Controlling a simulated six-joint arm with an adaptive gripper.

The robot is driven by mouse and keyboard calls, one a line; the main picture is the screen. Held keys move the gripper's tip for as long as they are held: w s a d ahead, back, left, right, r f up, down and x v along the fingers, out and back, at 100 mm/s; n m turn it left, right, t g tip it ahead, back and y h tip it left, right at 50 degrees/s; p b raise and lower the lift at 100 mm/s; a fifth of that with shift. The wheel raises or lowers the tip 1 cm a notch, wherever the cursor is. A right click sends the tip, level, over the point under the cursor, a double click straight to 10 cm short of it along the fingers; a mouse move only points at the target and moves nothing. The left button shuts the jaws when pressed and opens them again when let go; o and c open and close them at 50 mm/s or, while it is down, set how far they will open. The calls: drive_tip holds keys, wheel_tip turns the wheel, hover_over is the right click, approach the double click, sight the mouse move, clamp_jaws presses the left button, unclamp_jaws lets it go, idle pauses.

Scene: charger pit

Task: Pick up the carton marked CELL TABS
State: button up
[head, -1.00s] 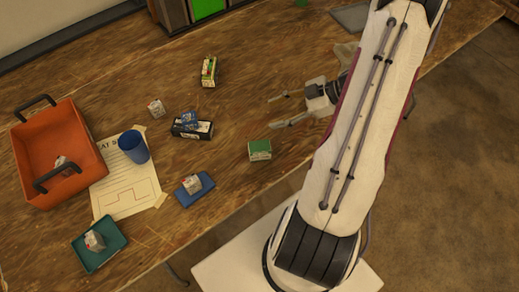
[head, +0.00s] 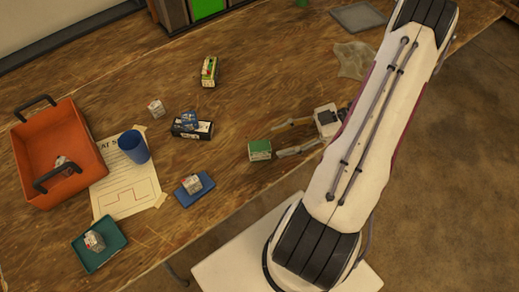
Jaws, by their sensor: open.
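The lettering on the cartons is too small to read, so I cannot tell which one is marked CELL TABS. A green-topped carton (head: 259,150) stands at the middle of the table. My gripper (head: 278,141) is open and empty, just right of that carton, its fingers pointing left towards it. Small white cartons with red marks stand on the bare table (head: 156,108), on a blue pad (head: 186,201), in a teal tray (head: 79,263) and in an orange crate (head: 32,160). A yellow-green carton (head: 209,72) is farther back. A blue carton (head: 189,118) lies on a black box (head: 206,131).
A blue cup (head: 134,147) stands on a paper sheet (head: 115,206) beside the crate. A crumpled cloth (head: 352,60) and a grey plate (head: 358,17) lie at the back right. The wood between the black box and the green-topped carton is clear.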

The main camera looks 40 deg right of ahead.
sight(268, 145)
drive_tip(key=shift+x, duration=1.05)
drive_tip(key=shift+x, duration=2.55)
drive_tip(key=c, duration=1.2)
